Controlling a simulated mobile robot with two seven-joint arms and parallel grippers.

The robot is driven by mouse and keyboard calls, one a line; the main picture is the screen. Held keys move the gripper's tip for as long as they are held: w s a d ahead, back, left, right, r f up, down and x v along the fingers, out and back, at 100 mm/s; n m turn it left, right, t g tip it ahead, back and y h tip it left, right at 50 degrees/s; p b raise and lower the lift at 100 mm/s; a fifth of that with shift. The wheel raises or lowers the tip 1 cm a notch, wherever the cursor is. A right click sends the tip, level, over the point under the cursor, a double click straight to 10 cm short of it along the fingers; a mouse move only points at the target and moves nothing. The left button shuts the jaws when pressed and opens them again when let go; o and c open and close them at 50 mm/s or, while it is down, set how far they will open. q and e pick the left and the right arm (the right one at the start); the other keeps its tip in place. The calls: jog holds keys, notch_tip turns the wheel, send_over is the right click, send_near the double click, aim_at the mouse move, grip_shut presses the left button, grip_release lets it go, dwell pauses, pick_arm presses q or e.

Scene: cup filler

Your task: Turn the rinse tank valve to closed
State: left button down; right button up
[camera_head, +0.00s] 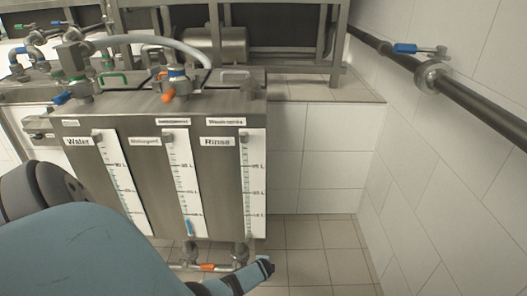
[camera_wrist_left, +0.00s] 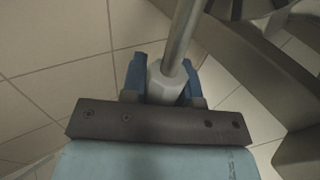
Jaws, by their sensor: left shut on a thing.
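The rinse tank (camera_head: 223,190), labelled Rinse, is the rightmost of the steel tanks in the head view. Below it a short pipe and valve fitting (camera_head: 240,253) show, partly covered by my left arm. My left gripper (camera_head: 264,268) is low under the rinse tank. In the left wrist view its blue fingers (camera_wrist_left: 163,78) are shut around a pale grey fitting (camera_wrist_left: 164,87) at the end of a steel pipe (camera_wrist_left: 182,35), which looks like the rinse tank valve. The handle's angle cannot be made out. My right gripper is not in view.
An orange-handled valve (camera_head: 207,267) sits low to the left. The Water and Detergent tanks stand left of the rinse tank. A blue-handled valve (camera_head: 405,48) is on the wall pipe at right. The tiled floor (camera_head: 315,250) right of the tanks is clear.

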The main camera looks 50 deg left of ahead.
pick_arm(q)
jog(key=shift+s+f, duration=0.15)
jog(key=shift+f, duration=0.05)
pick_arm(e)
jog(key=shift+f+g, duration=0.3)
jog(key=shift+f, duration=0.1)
pick_arm(q)
jog(key=c, duration=1.1)
grip_release()
jog(key=shift+c, duration=0.2)
